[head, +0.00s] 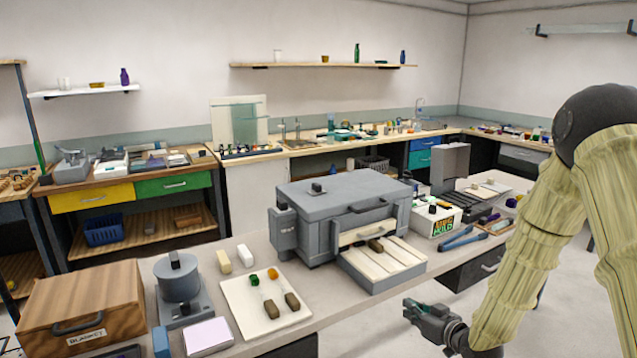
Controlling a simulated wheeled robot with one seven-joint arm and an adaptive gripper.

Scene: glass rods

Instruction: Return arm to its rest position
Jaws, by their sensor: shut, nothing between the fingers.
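My arm comes in from the right in the head view, in a pale yellow ribbed sleeve. My gripper (424,312) hangs at the lower middle, in front of the bench's front edge and clear of everything on it. It is shut and empty. A grey kiln-like box (335,200) stands on the bench with its front slot open and a pale slotted tray (383,268) sticking out. A dark-handled piece (376,246) lies at the slot. A white square tile (262,325) carries two rods with dark ends and coloured tips, one green, one orange.
A wooden box labelled BLANKET (82,300) stands at the front left, beside a grey round device (178,280). Blue tongs (462,238) and a white labelled box (436,219) lie to the right. Open floor (545,330) shows right of the gripper.

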